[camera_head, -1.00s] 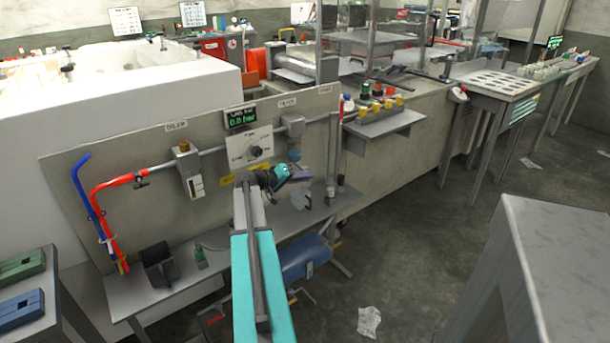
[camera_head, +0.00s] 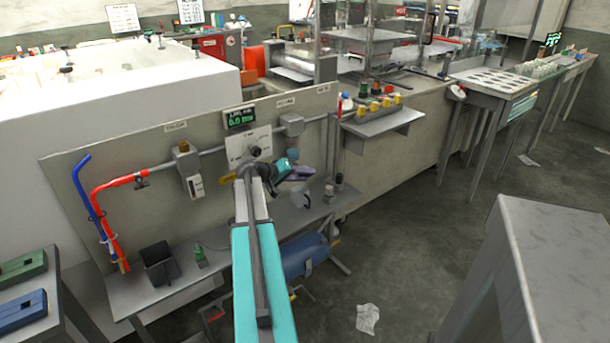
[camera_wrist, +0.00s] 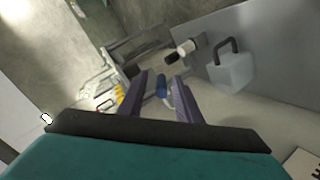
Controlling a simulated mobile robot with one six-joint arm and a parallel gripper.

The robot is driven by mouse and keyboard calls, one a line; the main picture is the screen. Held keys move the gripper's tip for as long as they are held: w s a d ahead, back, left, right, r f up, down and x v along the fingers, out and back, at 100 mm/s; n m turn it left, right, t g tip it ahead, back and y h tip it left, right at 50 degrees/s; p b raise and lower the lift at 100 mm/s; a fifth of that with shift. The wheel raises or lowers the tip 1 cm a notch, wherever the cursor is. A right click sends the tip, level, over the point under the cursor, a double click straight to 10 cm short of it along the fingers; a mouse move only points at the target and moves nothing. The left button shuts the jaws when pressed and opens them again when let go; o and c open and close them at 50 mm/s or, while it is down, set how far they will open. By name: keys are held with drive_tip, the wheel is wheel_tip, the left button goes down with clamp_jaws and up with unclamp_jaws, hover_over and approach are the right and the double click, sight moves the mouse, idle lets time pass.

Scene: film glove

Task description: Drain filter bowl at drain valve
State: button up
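The filter bowl (camera_head: 292,155) is a small bluish bowl hanging under a grey head (camera_head: 291,124) on the pipe panel. My gripper (camera_head: 304,173), with purple fingers, is just below and in front of it. The drain valve cannot be made out behind my gripper. In the wrist view the two fingers (camera_wrist: 164,103) are apart, with nothing held between them. A small blue thing (camera_wrist: 162,86) shows in the gap, seemingly farther off; I cannot tell what it is. A translucent jug (camera_head: 300,199) with a dark handle stands on the bench below; it also shows in the wrist view (camera_wrist: 232,73).
A display (camera_head: 240,117) reads about 0.0 bar above a dial (camera_head: 255,151). A white cylinder with a black end (camera_wrist: 184,51) is near the jug. A black bin (camera_head: 158,264) sits on the bench (camera_head: 130,302) at left. A grey cabinet (camera_head: 560,250) stands at right.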

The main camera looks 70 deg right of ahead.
drive_tip(key=shift+w+a, duration=0.1)
drive_tip(key=v, duration=1.3)
drive_tip(key=shift+a+b, duration=0.25)
drive_tip(key=shift+b, duration=0.15)
drive_tip(key=shift+r, duration=0.15)
